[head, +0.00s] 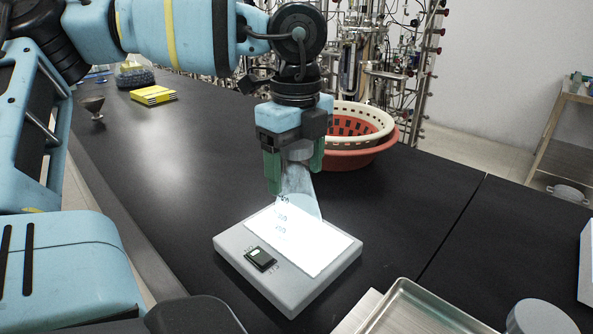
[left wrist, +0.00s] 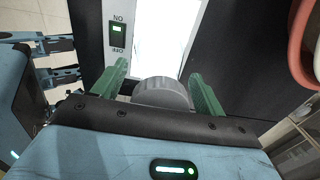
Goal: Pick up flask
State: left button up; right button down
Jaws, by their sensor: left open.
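A clear conical flask (head: 301,203) with dark markings and a grey cap stands upright on a grey stirrer plate (head: 290,296) with a bright white top, in the middle of the head view. My left gripper (head: 295,181) points down over the flask, its green fingers open on either side of the cap and upper neck. In the left wrist view, the grey cap (left wrist: 163,92) lies between the spread fingers (left wrist: 158,72), with visible gaps, and hides most of the flask body. My right gripper is in neither view.
A cream basket (head: 358,112) in an orange-red one (head: 352,158) stands just behind the gripper. A metal tray (head: 415,310) is at the front right. A yellow box (head: 153,95) lies at the far left. The black bench is clear left of the plate.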

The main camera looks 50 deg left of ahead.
pick_arm(q)
grip_shut()
dwell(0.5)
jog(key=shift+r, duration=0.1)
